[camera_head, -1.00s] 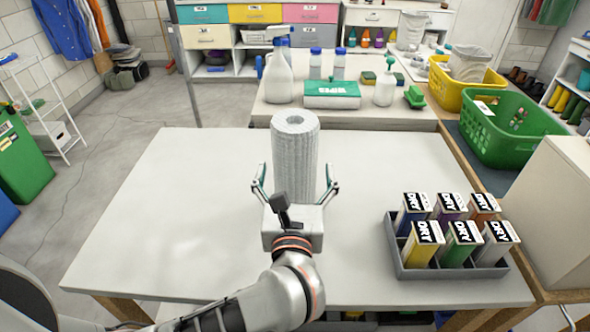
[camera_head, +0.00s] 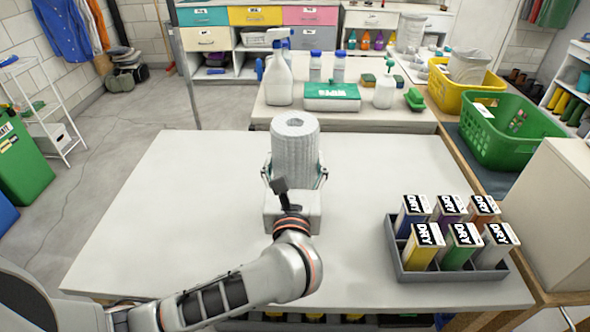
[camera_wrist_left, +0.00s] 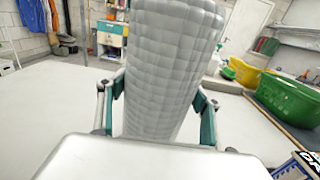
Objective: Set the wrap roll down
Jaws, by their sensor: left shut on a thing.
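The wrap roll (camera_head: 295,147) is a grey-white quilted cylinder standing upright at the middle of the white table (camera_head: 180,200). My left gripper (camera_head: 295,172) is shut on it from the near side, one finger on each flank. In the left wrist view the roll (camera_wrist_left: 165,65) fills the middle, between the green-padded fingers (camera_wrist_left: 160,118). The palm hides the roll's lower end in the head view, so I cannot tell whether its base touches the table. My right gripper is not in view.
A grey tray (camera_head: 455,272) of several cartons marked DRY stands at the table's right. Behind are spray bottles (camera_head: 279,80), a wipes pack (camera_head: 332,97) and a green basket (camera_head: 510,130). The table's left side is clear.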

